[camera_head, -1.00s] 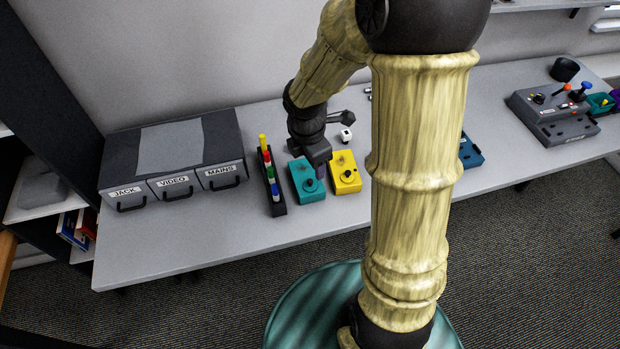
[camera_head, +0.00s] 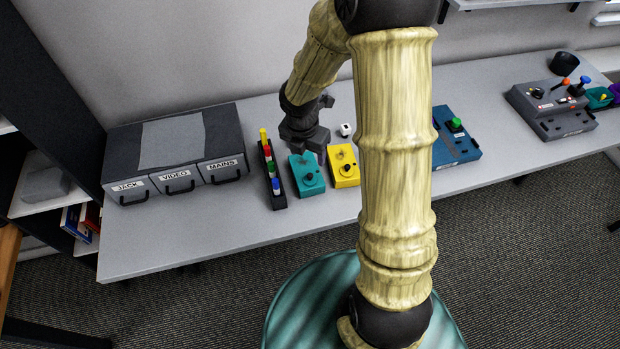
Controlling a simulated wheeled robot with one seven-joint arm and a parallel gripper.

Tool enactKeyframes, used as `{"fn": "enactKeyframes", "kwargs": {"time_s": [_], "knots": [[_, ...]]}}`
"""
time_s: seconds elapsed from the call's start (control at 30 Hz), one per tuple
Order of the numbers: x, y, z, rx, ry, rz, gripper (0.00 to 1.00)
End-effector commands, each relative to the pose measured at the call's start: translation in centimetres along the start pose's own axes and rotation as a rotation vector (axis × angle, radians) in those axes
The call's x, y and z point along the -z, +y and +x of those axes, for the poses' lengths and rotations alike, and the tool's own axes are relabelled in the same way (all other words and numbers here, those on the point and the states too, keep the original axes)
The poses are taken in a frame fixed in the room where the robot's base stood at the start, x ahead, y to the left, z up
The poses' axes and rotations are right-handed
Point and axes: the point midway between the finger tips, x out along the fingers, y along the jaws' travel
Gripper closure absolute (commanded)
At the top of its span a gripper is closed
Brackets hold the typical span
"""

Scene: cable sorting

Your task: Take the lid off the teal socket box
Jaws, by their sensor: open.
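The teal socket box (camera_head: 305,187) stands on the grey table, between a dark rack of coloured pieces and a yellow box. A dark round knob (camera_head: 309,177) shows on its teal top; at this size I cannot make out a seam between lid and box. My gripper (camera_head: 308,146) is open, above and behind the box's back edge. It hides part of that edge, and it appears apart from the knob. I see nothing held in it, though its fingertips are small and dark here.
The yellow box (camera_head: 343,168) stands close on the right, the rack (camera_head: 278,198) close on the left. A grey drawer unit (camera_head: 178,145) is at the left. A small white object (camera_head: 346,130) lies behind. A blue box (camera_head: 455,149) is right of my arm. The front table strip is clear.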

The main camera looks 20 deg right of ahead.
Motion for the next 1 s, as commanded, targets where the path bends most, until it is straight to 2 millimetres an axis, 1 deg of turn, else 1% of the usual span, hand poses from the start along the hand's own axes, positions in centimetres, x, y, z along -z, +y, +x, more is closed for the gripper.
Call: {"fn": "enactKeyframes", "kwargs": {"time_s": [0.03, 0.1, 0.3, 0.4, 0.53, 0.87, 1.0], "knots": [[0.1, 0.0, 1.1, 0.003, 0.003, -0.003, 0.39], [0.1, 0.0, 2.4, 0.003, 0.003, -0.002, 0.39], [0.1, 0.0, 5.8, 0.003, 0.002, -0.002, 0.39], [0.1, 0.0, 7.2, 0.002, 0.002, -0.001, 0.39], [0.0, 0.1, 8.0, 0.000, -0.001, 0.000, 0.39], [0.0, 0.1, 8.1, 0.000, 0.000, 0.000, 0.39], [0.0, 0.2, 9.1, 0.001, 0.001, 0.000, 0.39]]}}
